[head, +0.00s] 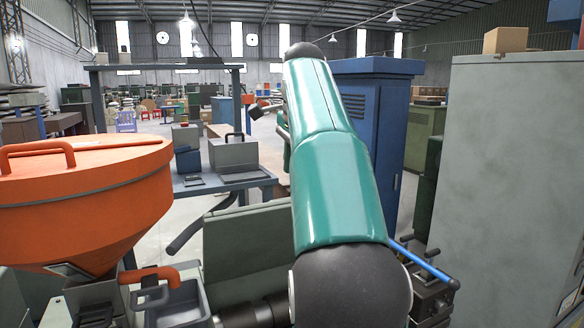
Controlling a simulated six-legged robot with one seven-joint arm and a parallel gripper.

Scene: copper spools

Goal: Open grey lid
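A grey box-shaped piece (233,152) with a black arched handle on top sits on a blue table left of my arm. It looks like the grey lid or a lidded box, but I cannot tell where a seam runs. My green arm reaches forward through the middle of the picture. The fingers are too small and hidden to read.
A large orange hopper (85,200) with a handled cover stands at left. A blue cabinet (371,120) stands behind my arm, and a tall grey cabinet (510,170) fills the right. A grey slanted panel (245,245) is close in front. Open floor lies at centre left.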

